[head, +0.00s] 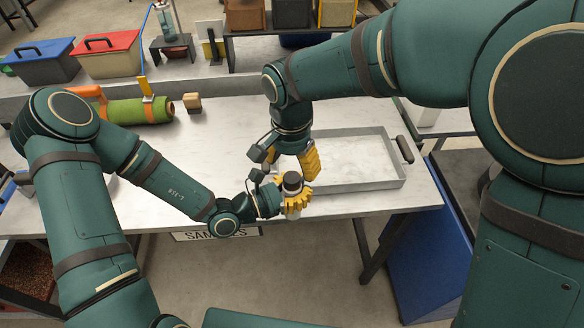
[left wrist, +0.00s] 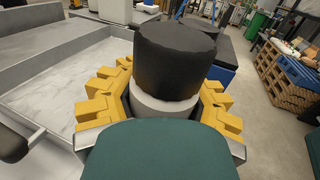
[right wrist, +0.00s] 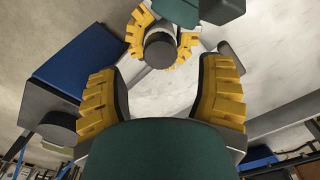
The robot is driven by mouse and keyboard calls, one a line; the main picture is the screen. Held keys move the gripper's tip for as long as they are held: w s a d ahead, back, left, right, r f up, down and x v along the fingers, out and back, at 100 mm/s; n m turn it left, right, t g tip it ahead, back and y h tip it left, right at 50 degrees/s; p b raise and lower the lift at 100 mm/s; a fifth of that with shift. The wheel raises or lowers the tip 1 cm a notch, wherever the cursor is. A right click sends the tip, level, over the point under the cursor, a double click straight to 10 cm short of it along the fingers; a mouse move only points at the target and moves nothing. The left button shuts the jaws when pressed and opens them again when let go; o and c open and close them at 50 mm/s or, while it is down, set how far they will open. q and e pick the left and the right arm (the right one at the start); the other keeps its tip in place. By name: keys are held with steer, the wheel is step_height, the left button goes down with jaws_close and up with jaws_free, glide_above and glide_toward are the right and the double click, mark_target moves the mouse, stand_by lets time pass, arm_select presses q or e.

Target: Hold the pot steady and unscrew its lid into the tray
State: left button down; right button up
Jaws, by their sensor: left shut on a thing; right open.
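The pot (head: 293,214) is a small white cylinder with a black lid (head: 292,179) on top. It stands upright at the table's front edge, left of the tray's near corner. My left gripper (head: 295,198), with yellow fingers, is shut around the pot's white body below the lid. The left wrist view shows the lid (left wrist: 175,58) sitting on the white body (left wrist: 165,106). My right gripper (head: 311,163) is open and empty just above and behind the lid. In the right wrist view the lid (right wrist: 160,52) lies beyond the open fingers. The shallow grey tray (head: 362,187) is empty.
Blue and red lidded bins (head: 107,60) stand behind. A dark tray handle (head: 405,149) sticks out at right. The middle table surface is clear.

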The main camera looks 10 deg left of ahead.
mark_target(292, 178)
step_height(292, 178, up, 2)
steer(key=shift+r+m, duration=0.15)
steer(key=shift+m, duration=0.55)
steer(key=shift+s, duration=0.1)
steer(key=shift+f, duration=3.85)
jaws_close()
steer(key=shift+c, duration=0.4)
jaws_free()
steer(key=shift+r, duration=0.1)
